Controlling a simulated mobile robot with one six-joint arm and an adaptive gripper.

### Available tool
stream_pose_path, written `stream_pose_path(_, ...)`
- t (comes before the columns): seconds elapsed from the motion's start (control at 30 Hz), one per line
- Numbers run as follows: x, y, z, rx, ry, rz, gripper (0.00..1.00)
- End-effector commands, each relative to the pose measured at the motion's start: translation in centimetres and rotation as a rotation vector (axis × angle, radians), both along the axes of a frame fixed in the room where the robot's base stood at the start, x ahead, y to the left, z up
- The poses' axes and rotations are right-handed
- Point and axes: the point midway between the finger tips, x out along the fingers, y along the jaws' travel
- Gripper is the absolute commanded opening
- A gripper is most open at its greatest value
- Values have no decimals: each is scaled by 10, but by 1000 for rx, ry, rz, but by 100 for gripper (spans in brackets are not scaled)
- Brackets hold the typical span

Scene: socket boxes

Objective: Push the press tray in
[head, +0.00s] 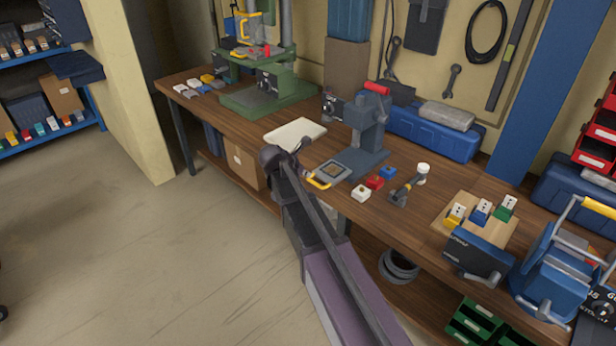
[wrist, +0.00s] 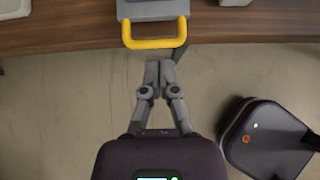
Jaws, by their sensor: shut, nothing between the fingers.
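The press (head: 367,122) is a blue-grey machine with a red-topped lever on the wooden workbench. Its press tray (head: 335,171) is a grey plate sticking out toward the bench's front edge, with a yellow handle (head: 319,184). In the wrist view the tray (wrist: 152,10) and the yellow handle (wrist: 154,42) are at the top, the handle jutting past the bench edge. My gripper (wrist: 159,66) is shut and empty, its fingertips just short of the handle in the picture and pointing at it. A gap shows between them. In the head view my arm's wrist hides most of the gripper.
White, red and blue socket boxes (head: 374,181) and a stamp-like tool (head: 408,187) stand right of the press. A pale flat tray (head: 295,133) lies to its left. A green press (head: 268,80) stands farther back. The floor (head: 150,260) in front is clear.

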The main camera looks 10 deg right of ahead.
Motion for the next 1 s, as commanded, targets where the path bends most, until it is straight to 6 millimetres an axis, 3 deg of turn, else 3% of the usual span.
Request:
stream_pose_path(0.7,30,-40,-54,0,-1,-1,0)
stream_pose_path(1.0,38,-51,-66,0,1,1,0)
